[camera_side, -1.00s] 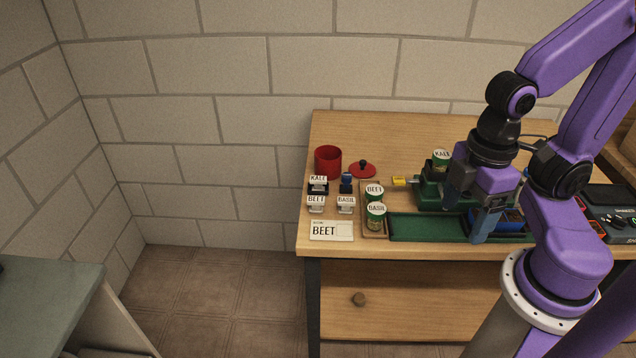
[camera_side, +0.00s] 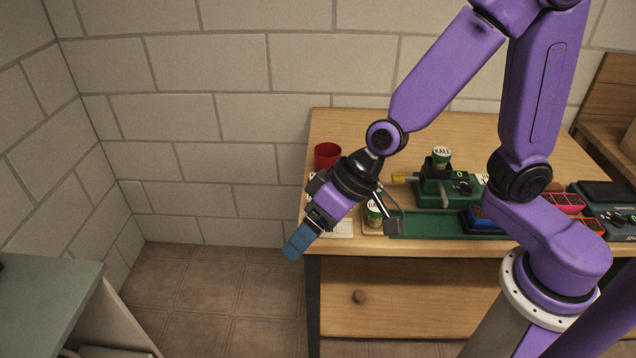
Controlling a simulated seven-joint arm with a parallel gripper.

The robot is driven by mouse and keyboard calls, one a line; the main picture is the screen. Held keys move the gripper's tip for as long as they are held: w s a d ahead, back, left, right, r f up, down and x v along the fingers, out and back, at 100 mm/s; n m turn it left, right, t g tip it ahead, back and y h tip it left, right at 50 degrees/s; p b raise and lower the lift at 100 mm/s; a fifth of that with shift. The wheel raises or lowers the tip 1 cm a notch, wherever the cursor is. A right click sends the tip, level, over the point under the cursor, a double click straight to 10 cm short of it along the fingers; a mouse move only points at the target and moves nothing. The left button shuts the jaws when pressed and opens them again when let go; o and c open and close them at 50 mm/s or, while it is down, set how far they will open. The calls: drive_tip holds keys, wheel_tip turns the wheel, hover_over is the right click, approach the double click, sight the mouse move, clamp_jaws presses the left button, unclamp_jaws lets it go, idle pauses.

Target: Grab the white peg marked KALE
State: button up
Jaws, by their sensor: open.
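The white pegs at the table's left end, the one marked KALE among them, are hidden behind my gripper in this view. Only a small white edge shows left of my gripper's body. My gripper (camera_side: 301,240) is tilted, its blue fingers pointing down and left, over the table's front left edge. It is open, and nothing shows between its fingers.
A red cup (camera_side: 327,154) stands behind my gripper. A jar (camera_side: 373,214) and part of a white card (camera_side: 343,229) show beside it. A long green tray (camera_side: 436,226) lies along the front edge, with a blue item (camera_side: 480,217) at its right. The back of the table is clear.

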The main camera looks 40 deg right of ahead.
drive_tip(key=w+f+m+t+h, duration=0.4)
drive_tip(key=w+m+t, duration=0.15)
drive_tip(key=w, duration=0.45)
drive_tip(key=w+d+f+m+h, duration=0.1)
drive_tip(key=d+f+m+h, duration=0.1)
drive_tip(key=d+m+h, duration=0.7)
drive_tip(key=shift+n+h, duration=0.6)
drive_tip(key=shift+n, duration=0.35)
drive_tip(key=x, duration=0.4)
drive_tip(key=d+x, duration=0.1)
drive_tip(key=x, duration=0.3)
drive_tip(key=s+d+r+x, duration=0.1)
drive_tip(key=x, duration=0.3)
drive_tip(key=shift+w, duration=0.15)
drive_tip(key=shift+x, duration=3)
drive_tip(key=shift+w+a, duration=0.1)
drive_tip(key=shift+a, duration=0.05)
drive_tip(key=c, duration=1.1)
